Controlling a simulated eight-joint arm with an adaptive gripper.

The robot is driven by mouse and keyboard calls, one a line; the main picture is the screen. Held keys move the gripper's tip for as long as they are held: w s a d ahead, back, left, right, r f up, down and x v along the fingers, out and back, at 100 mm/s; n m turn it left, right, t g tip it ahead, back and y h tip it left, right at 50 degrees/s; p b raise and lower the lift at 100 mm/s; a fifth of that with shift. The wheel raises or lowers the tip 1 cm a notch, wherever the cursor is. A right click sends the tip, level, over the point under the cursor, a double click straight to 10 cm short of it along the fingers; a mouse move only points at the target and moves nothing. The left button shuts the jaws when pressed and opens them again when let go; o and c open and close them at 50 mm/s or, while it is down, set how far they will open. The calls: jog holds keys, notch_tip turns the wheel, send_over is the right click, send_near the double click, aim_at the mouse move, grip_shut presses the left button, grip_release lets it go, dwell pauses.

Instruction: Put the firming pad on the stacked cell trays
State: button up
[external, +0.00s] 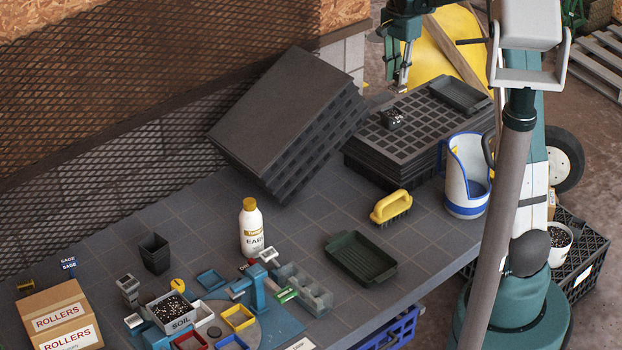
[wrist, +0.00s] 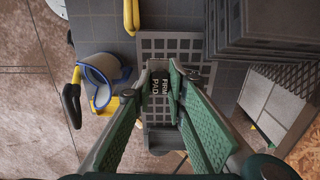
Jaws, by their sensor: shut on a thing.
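The firming pad (wrist: 160,86), a small dark block lettered FIRM PAD, sits between the fingers of my gripper (wrist: 163,72) in the wrist view. My gripper is shut on it, above the stacked cell trays (wrist: 150,45). In the external view my gripper (external: 402,82) points down over the left part of the stacked cell trays (external: 440,117), a black gridded stack at the back right. A dark block with white marks (external: 392,118) shows just below the fingertips and looks like the pad. I cannot tell whether it touches the trays.
A shallow black tray (external: 460,95) lies on the stack's right end. A tilted pile of black trays (external: 285,120) stands close on the left. A white and blue jug (external: 466,178), a yellow brush (external: 391,207) and a green tray (external: 360,259) stand in front.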

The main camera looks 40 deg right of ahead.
jog(key=shift+s+d+f, duration=0.2)
jog(key=shift+s+d, duration=0.25)
jog(key=shift+d, duration=0.05)
jog(key=shift+s+d+f, duration=0.15)
jog(key=shift+s+d, duration=0.25)
jog(key=shift+d, duration=0.1)
notch_tip(320, 180, down, 10)
jog(key=shift+f, duration=0.15)
jog(key=shift+f, duration=0.1)
jog(key=shift+a+f, duration=0.1)
jog(key=shift+f, duration=2.95)
jog(key=shift+f, duration=1.85)
jog(key=shift+f, duration=0.15)
